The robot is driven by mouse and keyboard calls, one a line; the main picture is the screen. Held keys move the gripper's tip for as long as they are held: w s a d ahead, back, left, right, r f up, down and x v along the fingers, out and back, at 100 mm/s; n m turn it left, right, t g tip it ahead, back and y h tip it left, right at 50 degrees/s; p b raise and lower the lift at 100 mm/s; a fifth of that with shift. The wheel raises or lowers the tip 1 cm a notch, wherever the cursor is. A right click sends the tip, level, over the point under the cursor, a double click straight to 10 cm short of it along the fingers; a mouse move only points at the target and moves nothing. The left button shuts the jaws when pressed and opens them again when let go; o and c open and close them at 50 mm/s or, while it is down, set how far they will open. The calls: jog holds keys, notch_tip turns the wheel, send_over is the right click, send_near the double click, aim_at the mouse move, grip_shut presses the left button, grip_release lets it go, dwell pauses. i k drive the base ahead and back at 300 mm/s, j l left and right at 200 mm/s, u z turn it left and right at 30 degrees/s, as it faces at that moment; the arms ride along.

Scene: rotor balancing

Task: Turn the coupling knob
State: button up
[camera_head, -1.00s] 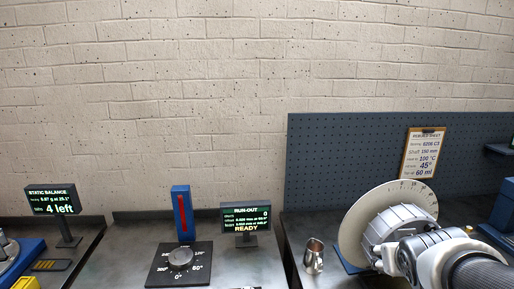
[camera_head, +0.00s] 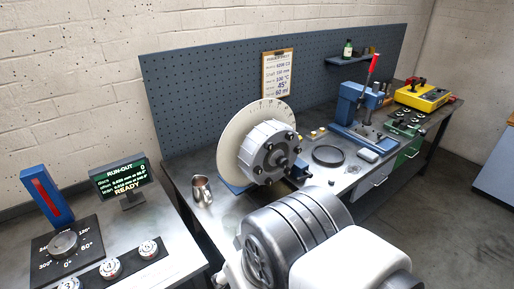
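The knob (camera_head: 62,244) is a round grey dial at the lower left. It sits on a black plate (camera_head: 90,262) marked with angles such as 0°, 60° and 300°. I take it to be the coupling knob. A RUN-OUT display (camera_head: 118,180) beside it reads 0 and READY. My own arm's grey and white links fill the bottom middle. My gripper is not visible, so its place relative to the knob cannot be told.
Small white dials (camera_head: 110,267) line the bench front. A metal cup (camera_head: 202,190) stands near a large pale graduated disc (camera_head: 236,140) with a grey hub (camera_head: 268,152). A blue press (camera_head: 352,108) and yellow box (camera_head: 422,95) are farther right. Open floor lies at right.

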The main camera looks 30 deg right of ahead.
aim_at(281, 162)
jog(key=k+j+z, duration=0.1)
jog(key=z, duration=0.35)
jog(key=k+z, duration=0.4)
